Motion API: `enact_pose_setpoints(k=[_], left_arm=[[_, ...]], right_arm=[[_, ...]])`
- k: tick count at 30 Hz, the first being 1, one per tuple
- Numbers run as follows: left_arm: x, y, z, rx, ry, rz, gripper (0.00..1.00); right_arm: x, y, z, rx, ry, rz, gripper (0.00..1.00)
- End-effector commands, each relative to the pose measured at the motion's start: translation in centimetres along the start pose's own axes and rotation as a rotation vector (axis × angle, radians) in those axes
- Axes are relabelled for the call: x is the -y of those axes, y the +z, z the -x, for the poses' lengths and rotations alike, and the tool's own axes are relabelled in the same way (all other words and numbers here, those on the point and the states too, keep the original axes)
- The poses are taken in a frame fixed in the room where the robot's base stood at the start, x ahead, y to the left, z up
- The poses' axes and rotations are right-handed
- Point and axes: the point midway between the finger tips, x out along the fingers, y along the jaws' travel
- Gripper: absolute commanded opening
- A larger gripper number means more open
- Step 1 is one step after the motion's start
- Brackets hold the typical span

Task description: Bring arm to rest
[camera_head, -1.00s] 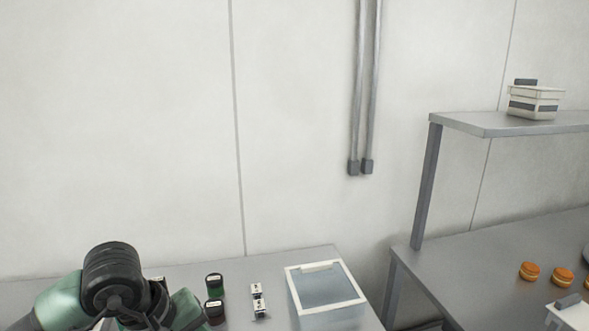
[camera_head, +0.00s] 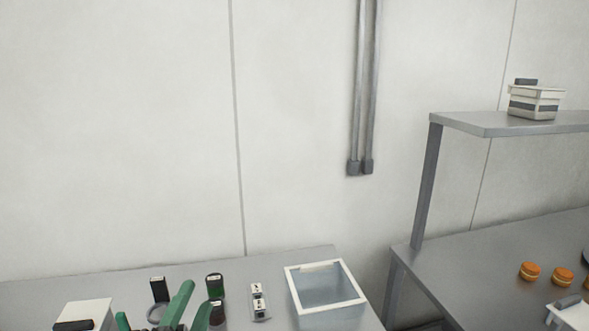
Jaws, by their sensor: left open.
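My left gripper (camera_head: 178,306) shows as green parts at the bottom edge of the head view, left of centre. Its jaws are open, and I see nothing held between them. Most of the arm is below the picture. Small dark jars, one with a green band (camera_head: 215,286) and one with a reddish band (camera_head: 217,313), stand on the table just right of the gripper. A dark item with a white label (camera_head: 159,289) stands behind it. My right gripper is not in view.
An open white-rimmed bin (camera_head: 328,312) stands on the left table's right side, beside small white-and-black items (camera_head: 258,301). A white box (camera_head: 84,314) is at far left. The right table (camera_head: 470,258) holds orange macarons (camera_head: 529,271); a shelf (camera_head: 480,123) above holds a tub (camera_head: 534,104).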

Motion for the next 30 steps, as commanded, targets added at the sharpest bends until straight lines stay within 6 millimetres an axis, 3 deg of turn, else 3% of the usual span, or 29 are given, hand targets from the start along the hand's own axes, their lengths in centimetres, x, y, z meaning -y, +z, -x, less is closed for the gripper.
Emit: enact_pose_setpoints(k=[1, 3, 8, 12, 21, 30], left_arm=[[-2.8, 2.7, 1.3, 0.113, 0.096, 0.118, 0.43], [-6.6, 5.8, 3.6, 0.268, 0.221, 0.270, 0.43], [-14.2, 10.2, 10.8, 0.595, 0.465, 0.548, 0.43], [-18.4, 11.3, 16.8, 0.811, 0.618, 0.702, 0.43], [-22.9, 10.9, 27.7, 1.172, 0.854, 0.897, 0.43], [-34.1, 15.4, 27.3, 1.196, 0.879, 0.877, 0.43]], right_arm=[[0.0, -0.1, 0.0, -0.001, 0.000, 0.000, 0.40], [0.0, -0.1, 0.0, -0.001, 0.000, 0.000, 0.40], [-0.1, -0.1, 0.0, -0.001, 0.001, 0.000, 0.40], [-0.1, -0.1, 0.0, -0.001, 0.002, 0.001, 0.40], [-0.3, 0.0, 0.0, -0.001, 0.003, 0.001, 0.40], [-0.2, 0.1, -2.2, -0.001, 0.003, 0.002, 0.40]])
